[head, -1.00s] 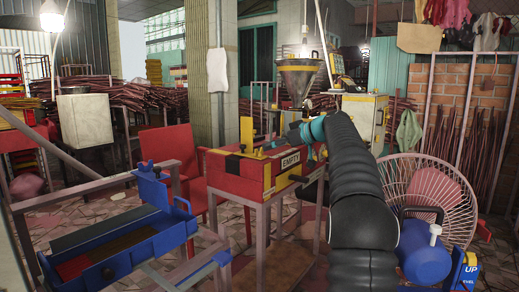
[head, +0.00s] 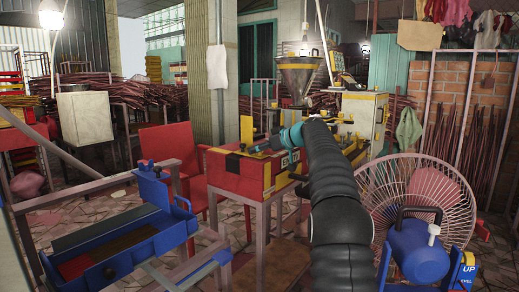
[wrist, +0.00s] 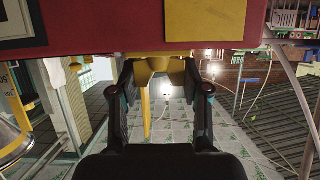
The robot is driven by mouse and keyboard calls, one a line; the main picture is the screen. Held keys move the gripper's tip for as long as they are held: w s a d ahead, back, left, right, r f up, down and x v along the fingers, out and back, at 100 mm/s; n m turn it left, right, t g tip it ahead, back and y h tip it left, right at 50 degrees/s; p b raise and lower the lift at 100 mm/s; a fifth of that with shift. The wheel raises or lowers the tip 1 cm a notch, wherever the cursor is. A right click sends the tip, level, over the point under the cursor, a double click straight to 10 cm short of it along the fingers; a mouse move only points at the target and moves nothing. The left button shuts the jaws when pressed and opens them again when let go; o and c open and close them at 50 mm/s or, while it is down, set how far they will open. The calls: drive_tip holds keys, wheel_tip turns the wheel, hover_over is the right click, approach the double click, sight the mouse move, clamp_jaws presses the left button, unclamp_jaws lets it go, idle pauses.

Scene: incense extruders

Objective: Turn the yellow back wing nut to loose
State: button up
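The red extruder box (head: 232,170) with yellow and black markings stands on a pale metal frame. In the head view, my gripper (head: 258,149) is over its top, small and partly hidden by the arm. In the wrist view, a yellow winged piece (wrist: 158,68), which looks like a wing nut, sits below the edge of the red surface (wrist: 110,25). My gripper (wrist: 159,72) has its two dark fingers apart, one on each side of this piece. I cannot tell whether they touch it. Whether it is the back wing nut is not clear.
A yellow upright (head: 246,130) stands on the box's back left. A metal funnel (head: 299,75) and a cream-and-yellow machine (head: 362,120) are behind. A red chair (head: 168,150) and blue trough (head: 120,240) are left; a round fan (head: 420,195) is right.

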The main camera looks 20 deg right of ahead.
drive_tip(key=c, duration=0.3)
drive_tip(key=shift+c, duration=0.2)
drive_tip(key=shift+f+m+b, duration=0.15)
drive_tip(key=shift+m+b, duration=0.15)
drive_tip(key=shift+b, duration=0.25)
drive_tip(key=shift+f+m+t+h+b, duration=0.1)
drive_tip(key=shift+m+t+h+b, duration=0.4)
drive_tip(key=shift+h+b, duration=0.3)
drive_tip(key=shift+m+t+h+b, duration=0.4)
drive_tip(key=shift+m+h+b, duration=0.55)
drive_tip(key=shift+m+h, duration=0.05)
drive_tip(key=shift+r+m+h, duration=0.25)
drive_tip(key=shift+m+h, duration=0.85)
drive_tip(key=shift+h, duration=0.2)
